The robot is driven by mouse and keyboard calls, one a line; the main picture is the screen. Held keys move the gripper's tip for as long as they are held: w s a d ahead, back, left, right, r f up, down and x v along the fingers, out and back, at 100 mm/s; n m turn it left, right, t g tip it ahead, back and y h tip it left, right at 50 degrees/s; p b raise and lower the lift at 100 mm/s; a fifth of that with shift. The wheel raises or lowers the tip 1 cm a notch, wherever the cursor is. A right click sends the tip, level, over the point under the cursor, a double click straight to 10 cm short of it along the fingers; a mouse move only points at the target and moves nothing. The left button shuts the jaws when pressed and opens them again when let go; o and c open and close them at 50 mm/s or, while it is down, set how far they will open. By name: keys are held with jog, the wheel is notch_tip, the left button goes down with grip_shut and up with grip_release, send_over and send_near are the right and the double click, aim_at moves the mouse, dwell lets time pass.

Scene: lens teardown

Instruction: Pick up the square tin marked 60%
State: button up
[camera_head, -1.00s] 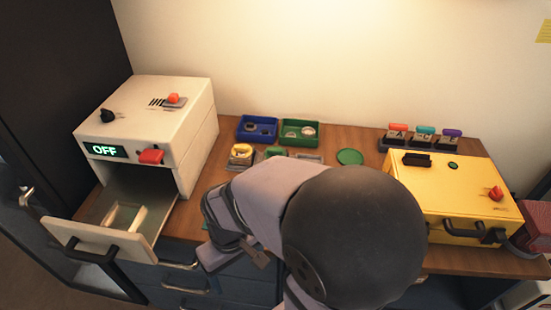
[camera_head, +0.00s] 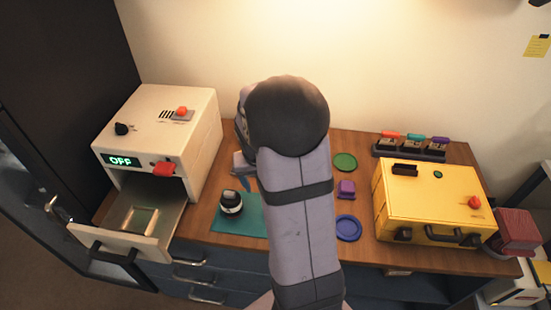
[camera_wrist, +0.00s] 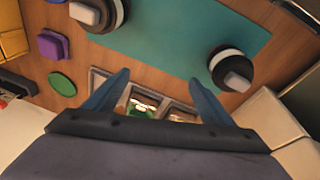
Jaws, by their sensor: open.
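My gripper (camera_wrist: 159,77) is open, with its two blue fingers spread and nothing between the tips. In the wrist view, square metal-rimmed tins stand in a row beyond and below the fingers. A middle tin (camera_wrist: 143,104) shows something green inside, and another tin (camera_wrist: 180,115) is close to the right finger. A third tin (camera_wrist: 98,78) is partly covered by the left finger. I cannot read a 60% mark on any of them.
A teal mat (camera_wrist: 180,35) carries two black-and-white cylinders (camera_wrist: 232,68). A green disc (camera_head: 345,161), purple block (camera_head: 346,189) and blue disc (camera_head: 348,228) lie right of my arm. A white machine (camera_head: 150,130) with open drawer stands left, a yellow case (camera_head: 425,200) right.

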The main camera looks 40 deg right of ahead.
jog(key=w+d+m, duration=0.1)
jog(key=w+d, duration=0.1)
jog(key=w+d+r+t, duration=0.1)
jog(key=w+d, duration=0.1)
jog(key=d, duration=0.1)
jog(key=w+d+r+m+t+h, duration=0.1)
jog(key=w+d, duration=0.1)
jog(key=d, duration=0.1)
jog(key=shift+w+d+r+m, duration=0.2)
jog(key=shift+w+r+m, duration=0.1)
jog(key=shift+w, duration=0.1)
jog(key=shift+a+p+x, duration=0.1)
jog(key=shift+p+x, duration=0.65)
jog(key=shift+x, duration=1.1)
jog(key=shift+a+p+x, duration=0.15)
jog(key=shift+p+x, duration=0.55)
jog(key=shift+x, duration=1.1)
jog(key=shift+f, duration=0.1)
jog(key=shift+w, duration=0.1)
jog(key=c, duration=1.2)
